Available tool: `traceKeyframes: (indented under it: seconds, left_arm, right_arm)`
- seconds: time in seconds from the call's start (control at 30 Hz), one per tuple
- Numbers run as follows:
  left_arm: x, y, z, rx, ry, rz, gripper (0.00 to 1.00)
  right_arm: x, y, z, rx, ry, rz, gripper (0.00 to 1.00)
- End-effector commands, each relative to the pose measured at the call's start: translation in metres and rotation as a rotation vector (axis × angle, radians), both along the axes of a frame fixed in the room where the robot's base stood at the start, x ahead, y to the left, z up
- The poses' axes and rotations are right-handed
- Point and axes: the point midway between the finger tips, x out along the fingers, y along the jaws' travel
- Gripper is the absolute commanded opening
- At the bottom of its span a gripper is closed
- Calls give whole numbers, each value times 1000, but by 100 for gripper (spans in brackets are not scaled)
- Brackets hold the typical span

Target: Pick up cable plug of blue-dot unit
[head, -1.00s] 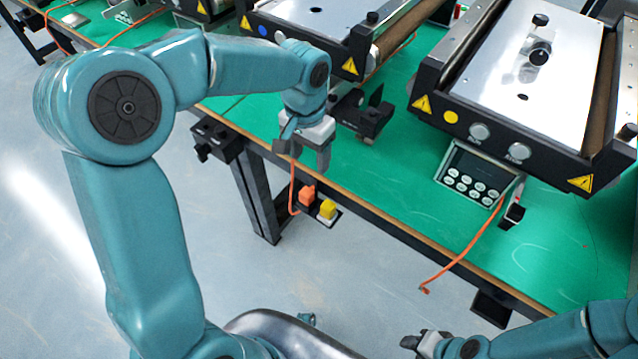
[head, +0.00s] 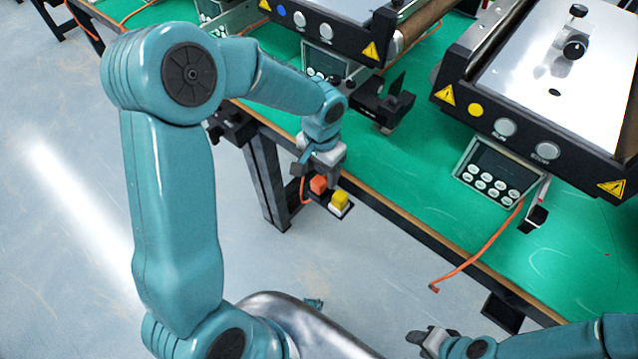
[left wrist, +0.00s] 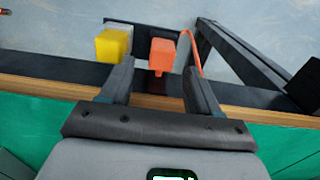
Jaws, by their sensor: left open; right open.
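The blue-dot unit (head: 330,32) stands at the top of the head view, with a blue dot on its front. An orange plug (head: 318,184) with an orange cable sits at a dark bracket below the table edge, beside a yellow block (head: 340,200). My left gripper (head: 317,170) is open just above the orange plug. In the left wrist view the orange plug (left wrist: 161,55) shows between the open fingers, apart from both, with the yellow block (left wrist: 112,46) outside the left finger. My right gripper (head: 427,339) is open and empty at the bottom of the head view.
The green table (head: 400,185) has a brown front edge close to my left gripper. A table leg (head: 265,180) stands left of the plug. The yellow-dot unit (head: 530,130) is at right; an orange cable (head: 480,250) from its keypad hangs over the edge.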

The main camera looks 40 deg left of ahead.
Motion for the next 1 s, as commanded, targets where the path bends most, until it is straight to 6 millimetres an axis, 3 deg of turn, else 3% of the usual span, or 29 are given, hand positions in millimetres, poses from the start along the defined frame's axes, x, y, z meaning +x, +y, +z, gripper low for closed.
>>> traceKeyframes:
  seconds: [0.1,0.2,0.43,0.47,0.63,1.0]
  left_arm:
    - [0,1,-21,0,3,1,62]
    - [1,1,-29,0,2,0,62]
    - [2,1,-31,0,-1,0,62]
    - [2,1,-31,0,-1,0,58]
    - [1,1,-30,0,0,0,3]
    - [2,1,-27,0,-1,0,1]
  right_arm:
    - [0,0,-2,0,0,0,43]
    - [0,0,-3,0,0,0,43]
    - [0,0,-3,0,0,0,43]
    - [0,0,-3,0,0,0,43]
    - [0,0,-3,0,0,0,43]
    - [0,0,-2,0,0,0,43]
